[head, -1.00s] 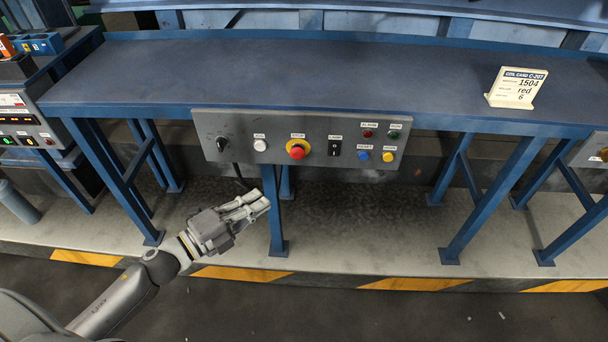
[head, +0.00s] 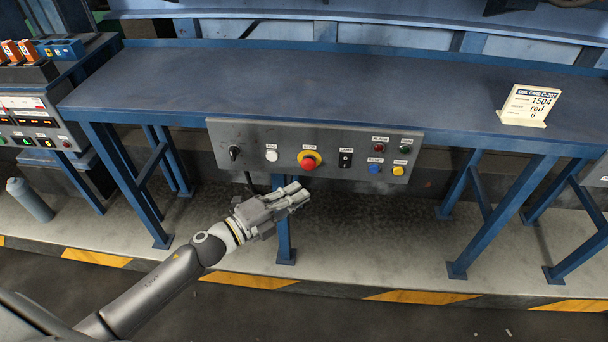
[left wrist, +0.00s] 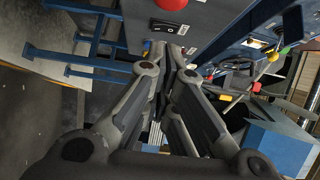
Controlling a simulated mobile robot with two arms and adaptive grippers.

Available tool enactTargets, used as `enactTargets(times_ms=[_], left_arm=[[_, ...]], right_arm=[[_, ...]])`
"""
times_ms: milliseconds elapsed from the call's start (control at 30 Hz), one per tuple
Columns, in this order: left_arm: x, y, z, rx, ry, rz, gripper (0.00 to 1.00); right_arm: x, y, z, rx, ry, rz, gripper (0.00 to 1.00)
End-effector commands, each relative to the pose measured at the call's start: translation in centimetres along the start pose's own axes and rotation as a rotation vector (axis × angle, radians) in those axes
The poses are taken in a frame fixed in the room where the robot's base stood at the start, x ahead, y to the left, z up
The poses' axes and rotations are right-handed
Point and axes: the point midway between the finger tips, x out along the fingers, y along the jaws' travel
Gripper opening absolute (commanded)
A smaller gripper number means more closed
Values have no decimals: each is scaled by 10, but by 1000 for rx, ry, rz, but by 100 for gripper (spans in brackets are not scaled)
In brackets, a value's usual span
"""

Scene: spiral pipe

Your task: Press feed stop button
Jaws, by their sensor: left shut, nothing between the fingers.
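The grey control panel (head: 220,130) hangs on the front of the blue bench. Its big red mushroom button (head: 309,161) sits on a yellow ring near the middle; the label above it is too small to read surely. In the left wrist view the red button (left wrist: 171,4) shows at the top edge, with the black rocker switch (left wrist: 166,27) below it. My left gripper (head: 304,191) is shut and empty. In the head view it appears just below the panel and the red button, apart from them. My right gripper is not in view.
The panel also has a black knob (head: 234,153), a white button (head: 271,156), a blue button (head: 375,169) and a yellow button (head: 398,171). A coil card (head: 527,106) stands on the bench top (head: 300,85). Blue legs (head: 285,225) stand below the panel.

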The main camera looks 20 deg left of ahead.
Motion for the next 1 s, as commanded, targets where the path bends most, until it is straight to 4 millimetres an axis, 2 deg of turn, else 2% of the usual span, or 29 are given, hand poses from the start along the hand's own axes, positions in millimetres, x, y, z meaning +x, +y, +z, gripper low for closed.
enactTargets(times_ms=[100,300,500,867,1000], left_arm=[[23,-2,0,0,-1,-2,0],[42,-1,20,0,-2,-1,0],[49,0,28,0,-1,0,0],[50,0,29,0,-1,0,0],[58,0,37,1,-1,-1,0]], right_arm=[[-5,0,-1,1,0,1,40],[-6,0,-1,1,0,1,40],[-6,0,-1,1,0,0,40],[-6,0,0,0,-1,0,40],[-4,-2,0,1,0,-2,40]])
